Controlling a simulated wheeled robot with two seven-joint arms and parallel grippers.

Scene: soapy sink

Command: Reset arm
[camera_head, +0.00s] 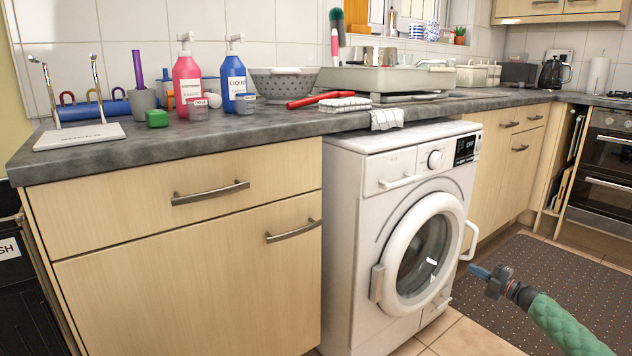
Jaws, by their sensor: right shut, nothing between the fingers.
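My right gripper (481,271) shows at the lower right, at the end of my green-sleeved arm. It is shut and empty, in front of the washing machine (350,220) and to the right of its round door. It is low, over the floor area, well below the counter, and I see no contact with anything. My left gripper is not in view.
The grey counter (200,150) holds a pink bottle (187,80), a blue bottle (233,82), a colander (283,84), a green sponge (157,118) and a striped cloth (344,104). A dark mat (560,290) covers the floor at the right. An oven (605,170) stands far right.

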